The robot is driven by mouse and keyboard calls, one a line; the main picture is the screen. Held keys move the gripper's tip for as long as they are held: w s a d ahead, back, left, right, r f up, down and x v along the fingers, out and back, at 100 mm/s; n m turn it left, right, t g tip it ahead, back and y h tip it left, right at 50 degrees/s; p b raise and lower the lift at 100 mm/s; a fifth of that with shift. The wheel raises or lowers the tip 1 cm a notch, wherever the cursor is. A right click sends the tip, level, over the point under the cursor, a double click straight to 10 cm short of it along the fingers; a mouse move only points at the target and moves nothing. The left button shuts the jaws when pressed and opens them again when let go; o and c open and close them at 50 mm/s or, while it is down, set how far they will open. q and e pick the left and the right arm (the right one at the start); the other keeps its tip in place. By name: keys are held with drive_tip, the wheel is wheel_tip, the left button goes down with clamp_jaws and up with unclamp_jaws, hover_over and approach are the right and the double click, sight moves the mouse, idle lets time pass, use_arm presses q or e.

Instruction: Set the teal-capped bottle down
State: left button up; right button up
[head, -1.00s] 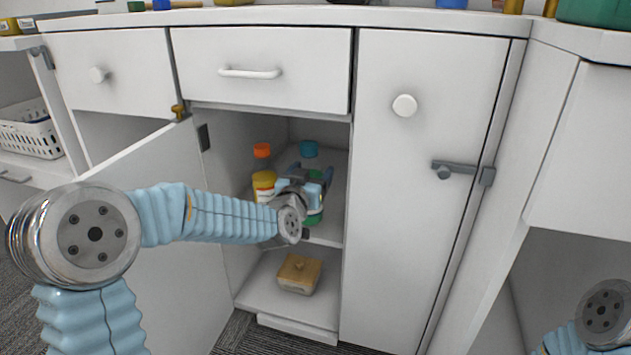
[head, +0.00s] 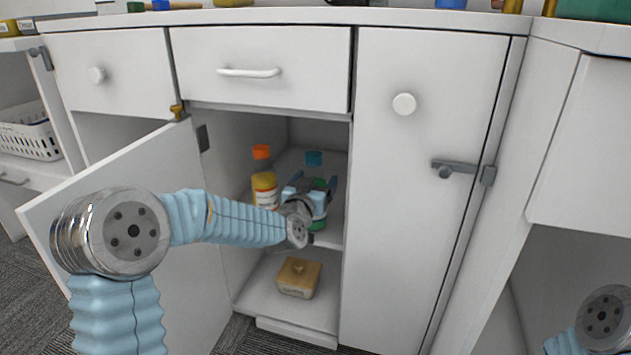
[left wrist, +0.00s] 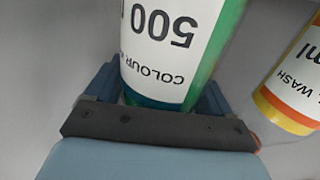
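The teal-capped bottle (head: 314,158) is upright on the shelf level inside the open cabinet, with a green body and white label. My left gripper (head: 313,184) reaches in from the left with a finger on either side of it. In the left wrist view the bottle (left wrist: 165,45) fills the space between the fingers (left wrist: 156,100), which look shut on it. The arm hides part of its base, so I cannot tell whether it touches the shelf. Only part of my right arm shows at the lower right; its gripper is out of view.
An orange-capped yellow bottle (head: 263,182) stands just left of the teal-capped one. A small tan-topped box (head: 299,278) sits on the cabinet floor below. The open door (head: 120,180) is at the left, and a closed door (head: 425,200) borders the opening on the right.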

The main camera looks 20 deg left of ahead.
use_arm(q)
drive_tip(key=shift+o, duration=1.3)
